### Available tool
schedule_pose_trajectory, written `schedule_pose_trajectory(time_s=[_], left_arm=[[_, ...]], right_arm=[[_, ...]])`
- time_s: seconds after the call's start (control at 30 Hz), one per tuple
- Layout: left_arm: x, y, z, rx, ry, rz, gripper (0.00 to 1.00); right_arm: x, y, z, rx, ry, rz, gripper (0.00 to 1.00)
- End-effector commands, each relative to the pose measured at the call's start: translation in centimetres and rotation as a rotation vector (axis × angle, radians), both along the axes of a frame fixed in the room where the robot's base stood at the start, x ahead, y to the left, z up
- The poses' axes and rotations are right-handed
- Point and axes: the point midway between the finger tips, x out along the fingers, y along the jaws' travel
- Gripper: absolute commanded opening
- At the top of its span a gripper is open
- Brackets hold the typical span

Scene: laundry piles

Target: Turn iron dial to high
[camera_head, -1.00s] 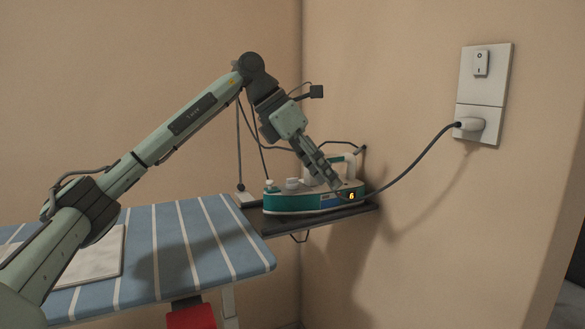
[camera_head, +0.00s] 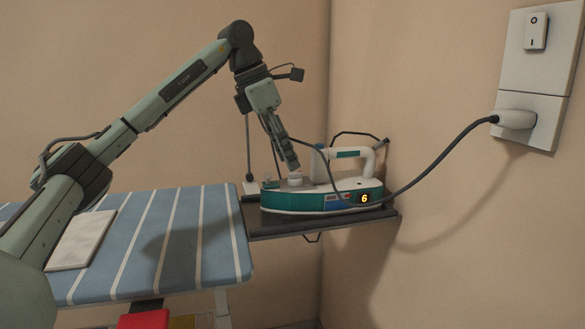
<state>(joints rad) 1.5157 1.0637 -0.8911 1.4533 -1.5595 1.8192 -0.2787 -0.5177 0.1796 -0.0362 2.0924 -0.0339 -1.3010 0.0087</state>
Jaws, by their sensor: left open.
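The iron (camera_head: 285,200) is teal and white and rests on a dark shelf at the right end of the ironing board. Its display (camera_head: 365,198) reads 6. A small round white dial (camera_head: 295,180) sits on top of the iron's body, left of the handle. My left gripper (camera_head: 293,168) points down with its fingertips just above or at the dial; I cannot tell whether they touch it. The fingers look narrow from this side, and they are open. My right gripper is not in the view.
The striped blue ironing board (camera_head: 180,240) has a folded pale cloth (camera_head: 82,240) at its left. The iron's cord runs to a plug (camera_head: 515,119) in the wall socket, below a switch (camera_head: 536,31). A red thing (camera_head: 143,320) is under the board. Walls stand close behind and right.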

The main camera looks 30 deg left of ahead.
Motion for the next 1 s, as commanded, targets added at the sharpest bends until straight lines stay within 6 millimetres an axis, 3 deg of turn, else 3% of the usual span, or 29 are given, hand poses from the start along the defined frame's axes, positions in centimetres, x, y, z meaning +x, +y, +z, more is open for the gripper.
schedule_pose_trajectory(time_s=[0.2,0.57,0.93,1.0], left_arm=[[0.8,-0.7,-2.6,0.0,0.0,0.0,0.46],[1.0,-0.9,-3.2,-0.001,-0.001,0.0,0.46],[1.0,-0.9,-3.2,0.0,-0.001,-0.001,0.01],[1.0,-0.9,-3.2,0.0,-0.001,-0.001,0.0]], right_arm=[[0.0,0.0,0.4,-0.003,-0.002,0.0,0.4],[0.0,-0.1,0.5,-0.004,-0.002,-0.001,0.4],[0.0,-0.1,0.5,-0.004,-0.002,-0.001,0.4],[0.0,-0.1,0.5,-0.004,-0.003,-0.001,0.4]])
